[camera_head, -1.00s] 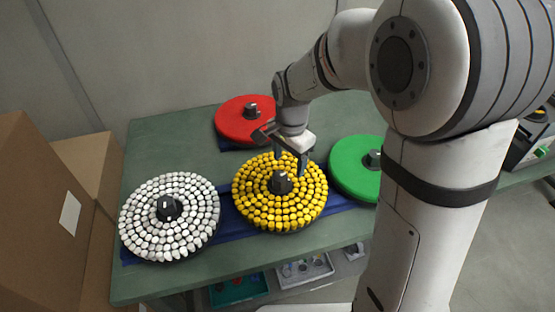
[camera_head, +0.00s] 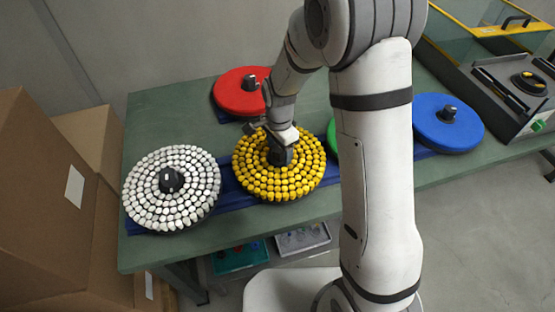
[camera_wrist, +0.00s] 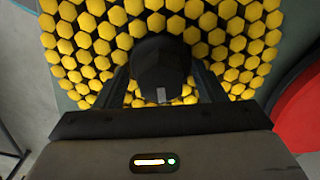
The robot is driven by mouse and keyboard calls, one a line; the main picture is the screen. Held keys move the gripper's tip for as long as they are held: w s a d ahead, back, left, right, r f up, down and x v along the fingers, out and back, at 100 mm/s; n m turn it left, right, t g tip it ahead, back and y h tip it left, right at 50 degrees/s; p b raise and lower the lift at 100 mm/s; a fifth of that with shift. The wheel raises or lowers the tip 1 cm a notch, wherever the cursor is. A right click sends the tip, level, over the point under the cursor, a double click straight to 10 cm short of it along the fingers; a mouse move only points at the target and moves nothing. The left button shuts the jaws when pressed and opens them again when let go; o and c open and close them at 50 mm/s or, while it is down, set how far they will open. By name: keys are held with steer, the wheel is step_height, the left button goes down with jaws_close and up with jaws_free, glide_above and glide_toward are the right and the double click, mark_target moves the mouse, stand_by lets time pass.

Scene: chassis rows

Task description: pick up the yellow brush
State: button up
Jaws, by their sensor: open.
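The yellow brush (camera_head: 252,178) is a round disc covered in yellow bristle tufts with a black knob (camera_head: 281,155) at its centre. It lies flat on a blue mat on the green table. My gripper (camera_head: 279,148) is over its centre, at the knob. In the wrist view the yellow brush (camera_wrist: 85,42) fills most of the picture. The knob (camera_wrist: 160,65) stands between the two fingers of my open gripper (camera_wrist: 160,92). Whether the fingers touch the knob cannot be told.
A white brush (camera_head: 150,205) lies to the left, close to the yellow one. A red disc (camera_head: 235,92) lies behind. A green disc (camera_head: 332,135) is mostly hidden by my arm. A blue disc (camera_head: 447,130) and a yellow-edged machine (camera_head: 500,85) are at the right. Boxes (camera_head: 40,190) stand left.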

steer(key=shift+c, duration=0.3)
jaws_close()
stand_by(0.4)
